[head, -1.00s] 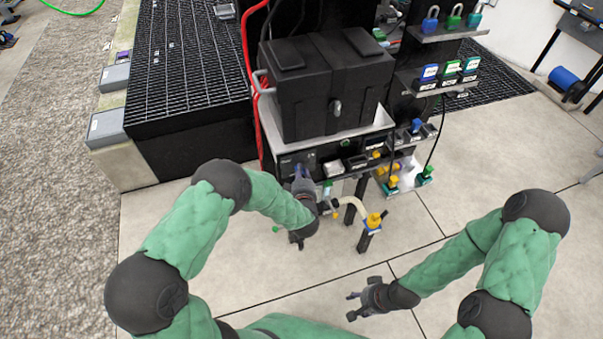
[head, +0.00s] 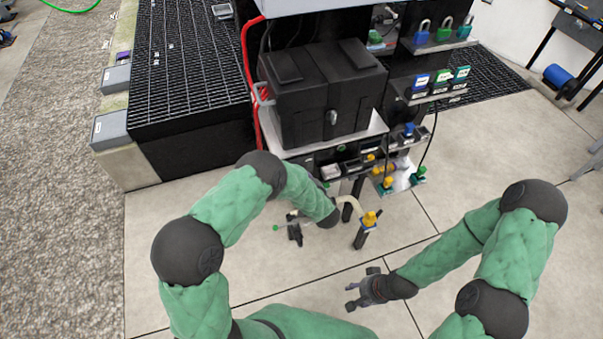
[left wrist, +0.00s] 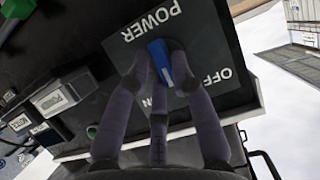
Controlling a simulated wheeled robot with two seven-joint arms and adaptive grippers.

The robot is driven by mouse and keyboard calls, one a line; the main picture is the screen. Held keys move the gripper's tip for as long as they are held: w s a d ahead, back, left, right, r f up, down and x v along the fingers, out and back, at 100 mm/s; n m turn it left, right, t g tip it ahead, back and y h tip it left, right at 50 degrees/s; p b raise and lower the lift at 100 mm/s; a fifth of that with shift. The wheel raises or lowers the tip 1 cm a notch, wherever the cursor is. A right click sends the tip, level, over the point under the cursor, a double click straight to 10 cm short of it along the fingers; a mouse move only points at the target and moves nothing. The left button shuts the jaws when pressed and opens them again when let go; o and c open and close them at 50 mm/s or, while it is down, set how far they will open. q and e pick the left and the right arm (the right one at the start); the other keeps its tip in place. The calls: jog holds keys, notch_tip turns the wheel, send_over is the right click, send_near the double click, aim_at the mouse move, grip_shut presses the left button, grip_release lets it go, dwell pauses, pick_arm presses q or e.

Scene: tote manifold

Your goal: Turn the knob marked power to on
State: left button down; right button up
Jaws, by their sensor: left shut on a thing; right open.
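The power knob (left wrist: 160,62) is blue with a white stripe and sits on a dark panel (left wrist: 127,46) in the left wrist view. POWER is printed above it and OFF to its right; the ON label is partly covered by a finger. My left gripper (left wrist: 157,72) is shut on the knob, with fingers on both sides of it. The stripe slants down to the right; which label it points to I cannot tell. My right gripper (head: 352,297) is open and empty above the floor.
A black cabinet (head: 325,95) stands above the device shelf. Padlocks (head: 444,30) and tags (head: 441,78) sit on shelves to the right. A pipe with a yellow valve (head: 369,219) stands near my left forearm. The floor around my right gripper is clear.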

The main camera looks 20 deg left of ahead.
pick_arm(q)
jog(key=shift+d+f+m+g+y+p, duration=0.15)
jog(key=shift+m+g+y+p, duration=0.1)
jog(key=shift+m+y, duration=0.6)
jog(key=shift+f+m+g+y+p, duration=0.15)
jog(key=shift+m+g+y+p, duration=0.2)
jog(key=shift+m, duration=0.8)
jog(key=shift+d+f+m+g+y+p, duration=0.1)
jog(key=shift+f+m+y+p, duration=0.05)
jog(key=shift+m+y, duration=0.7)
jog(key=shift+m, duration=0.25)
jog(key=c, duration=1.1)
grip_release()
jog(key=shift+w, duration=0.1)
jog(key=shift+o, duration=0.2)
jog(key=shift+r, duration=0.1)
